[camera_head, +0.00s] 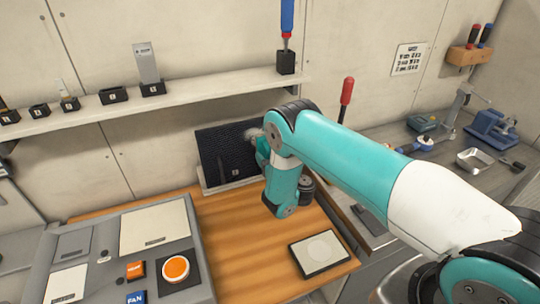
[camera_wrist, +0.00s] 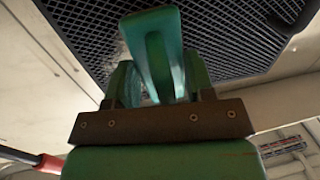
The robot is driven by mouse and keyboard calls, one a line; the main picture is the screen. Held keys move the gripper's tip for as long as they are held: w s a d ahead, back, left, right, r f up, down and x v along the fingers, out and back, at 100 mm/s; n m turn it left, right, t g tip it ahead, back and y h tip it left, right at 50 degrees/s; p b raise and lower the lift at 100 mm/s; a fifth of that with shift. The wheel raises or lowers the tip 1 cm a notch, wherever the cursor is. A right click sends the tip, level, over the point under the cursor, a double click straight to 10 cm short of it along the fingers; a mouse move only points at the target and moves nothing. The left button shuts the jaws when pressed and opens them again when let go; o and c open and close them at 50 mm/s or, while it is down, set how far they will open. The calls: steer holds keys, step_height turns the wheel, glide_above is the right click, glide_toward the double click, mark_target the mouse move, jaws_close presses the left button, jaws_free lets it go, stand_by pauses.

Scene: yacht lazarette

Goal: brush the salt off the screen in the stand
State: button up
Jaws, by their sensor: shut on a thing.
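The screen (camera_head: 222,150) is a dark mesh panel leaning upright in a pale stand (camera_head: 232,184) at the back of the wooden bench. Its mesh fills the top of the wrist view (camera_wrist: 230,30). A faint whitish patch, perhaps salt, shows on the mesh beside my gripper in the wrist view. My gripper (camera_head: 262,148) is at the screen's right part. In the wrist view my gripper (camera_wrist: 158,82) is shut on a green handle (camera_wrist: 150,45), which looks like the brush. Its bristles are hidden, so I cannot tell whether they touch the mesh.
A grey console (camera_head: 120,240) with an orange round button (camera_head: 176,268) stands at the left. A flat pale-topped block (camera_head: 319,254) lies on the wooden bench (camera_head: 240,250). A shelf (camera_head: 200,91) with small tools runs above. A red-handled tool (camera_head: 347,91) stands behind my arm.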

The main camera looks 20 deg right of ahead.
steer(key=shift+a+f+b, duration=0.4)
steer(key=shift+a+b, duration=0.45)
steer(key=shift+b, duration=0.1)
steer(key=shift+a+f+b, duration=0.4)
steer(key=shift+a+b, duration=0.4)
steer(key=shift+b, duration=0.1)
steer(key=shift+b, duration=0.35)
steer(key=shift+w+a+r+b, duration=0.15)
steer(key=shift+a+r+b, duration=0.35)
steer(key=shift+b, duration=0.75)
steer(key=a+b, duration=0.1)
steer(key=b, duration=0.2)
steer(key=shift+r, duration=0.1)
steer(key=shift+a+r+b, duration=0.15)
steer(key=shift+a+b, duration=0.2)
steer(key=shift+b, duration=0.25)
steer(key=shift+a, duration=0.1)
